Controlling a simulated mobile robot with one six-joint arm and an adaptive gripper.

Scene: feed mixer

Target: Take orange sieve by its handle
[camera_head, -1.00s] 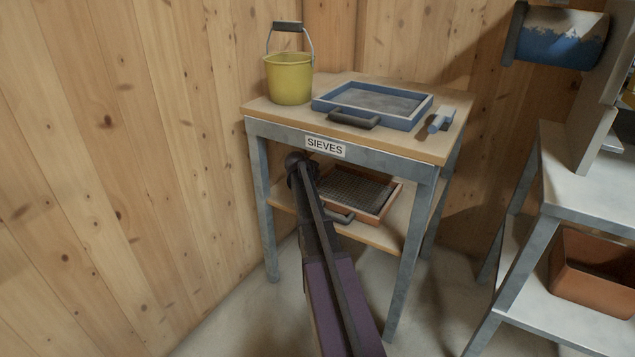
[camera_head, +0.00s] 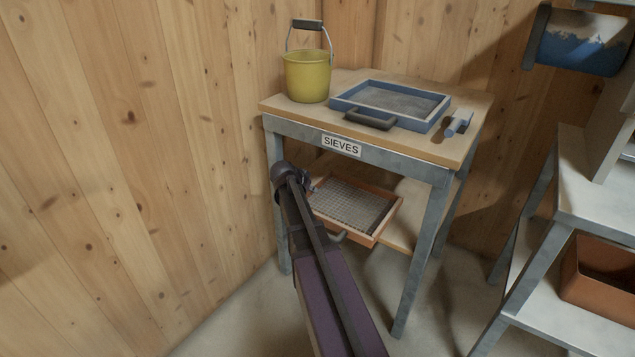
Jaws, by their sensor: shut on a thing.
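The orange sieve (camera_head: 384,224), a shallow orange-brown frame with a grey mesh, is at the lower shelf of the table marked SIEVES, overhanging its front. Its dark handle (camera_head: 336,236) shows partly at the front, beside my arm. My gripper (camera_head: 307,182) is at the left side of the sieve and largely hidden by my own arm. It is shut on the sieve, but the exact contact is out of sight.
The blue sieve (camera_head: 433,121), a yellow bucket (camera_head: 306,77) and a small blue-handled tool (camera_head: 458,123) stand on the tabletop (camera_head: 455,150). Table legs (camera_head: 418,250) flank the lower shelf (camera_head: 402,233). A metal stand with an orange bin (camera_head: 590,281) is at right.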

